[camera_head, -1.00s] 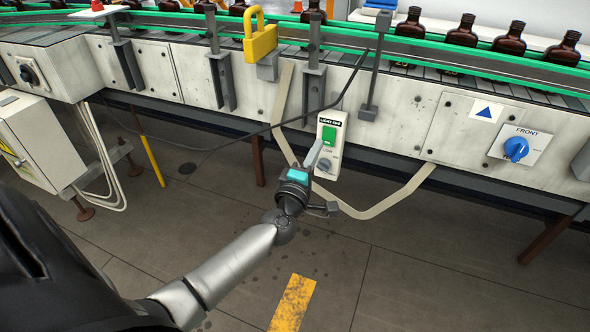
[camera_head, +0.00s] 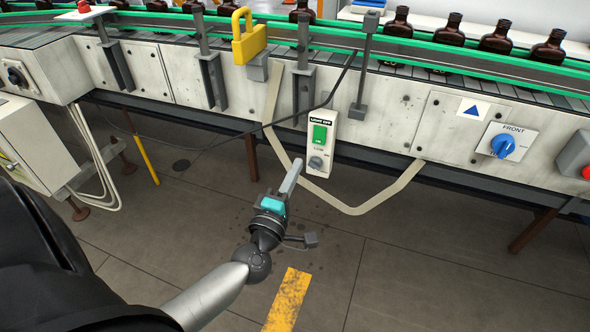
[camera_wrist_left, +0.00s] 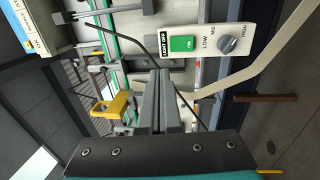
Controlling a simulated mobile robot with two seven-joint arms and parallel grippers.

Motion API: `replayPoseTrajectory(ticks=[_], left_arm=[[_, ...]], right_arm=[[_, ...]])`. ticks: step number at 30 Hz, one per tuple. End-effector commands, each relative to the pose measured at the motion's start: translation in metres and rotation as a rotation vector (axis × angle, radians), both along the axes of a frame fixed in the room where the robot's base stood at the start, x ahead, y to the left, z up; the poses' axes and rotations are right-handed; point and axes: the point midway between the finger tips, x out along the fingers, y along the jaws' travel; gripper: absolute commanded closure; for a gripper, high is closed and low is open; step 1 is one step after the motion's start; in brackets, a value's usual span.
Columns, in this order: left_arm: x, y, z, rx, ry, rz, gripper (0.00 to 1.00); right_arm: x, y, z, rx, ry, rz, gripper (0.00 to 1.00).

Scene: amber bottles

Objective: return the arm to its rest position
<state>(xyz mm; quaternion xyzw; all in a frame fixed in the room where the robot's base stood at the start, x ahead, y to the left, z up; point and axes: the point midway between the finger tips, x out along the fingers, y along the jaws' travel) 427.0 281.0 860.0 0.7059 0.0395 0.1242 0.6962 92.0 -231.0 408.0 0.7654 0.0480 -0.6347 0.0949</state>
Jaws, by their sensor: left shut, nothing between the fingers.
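My left gripper (camera_head: 291,178) is shut and empty. It hangs in free air over the floor, in front of and below the conveyor's side panel, apart from it. In the left wrist view its closed fingers (camera_wrist_left: 160,100) point at the conveyor side. A small control box (camera_head: 319,144) with a green switch and a grey knob is just beyond and to the right of the fingertips in the head view. The same box (camera_wrist_left: 205,44) shows in the left wrist view, apart from the fingers. My right gripper is not in view.
The conveyor (camera_head: 420,110) runs across the back with several amber bottles (camera_head: 495,38). A yellow padlock (camera_head: 248,36), a thin black cable and a beige conduit (camera_head: 385,193) are on its side. A blue knob (camera_head: 502,146) is at right. The floor in front is clear.

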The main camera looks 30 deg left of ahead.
Motion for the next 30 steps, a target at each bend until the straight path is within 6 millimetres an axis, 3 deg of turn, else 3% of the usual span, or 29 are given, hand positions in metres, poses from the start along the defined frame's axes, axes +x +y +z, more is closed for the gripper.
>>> replayPoseTrajectory(ticks=[10, 14, 17, 23, 26, 30], left_arm=[[0.000, 0.000, -0.001, 0.004, 0.004, -0.001, 1.00], [0.000, -0.004, -0.026, 0.083, 0.067, -0.019, 1.00], [-0.003, -0.013, -0.071, 0.233, 0.187, -0.061, 1.00], [-0.041, -0.035, -0.204, 0.631, 0.534, -0.252, 1.00], [-0.078, -0.046, -0.270, 0.818, 0.709, -0.391, 1.00], [-0.148, -0.054, -0.352, 1.057, 0.938, -0.626, 1.00]], right_arm=[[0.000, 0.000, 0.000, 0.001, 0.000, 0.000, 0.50], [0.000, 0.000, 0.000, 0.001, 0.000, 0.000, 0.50], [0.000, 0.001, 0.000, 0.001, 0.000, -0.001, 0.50], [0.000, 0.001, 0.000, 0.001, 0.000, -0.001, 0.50], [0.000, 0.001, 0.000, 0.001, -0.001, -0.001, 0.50], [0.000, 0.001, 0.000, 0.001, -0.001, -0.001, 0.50]])
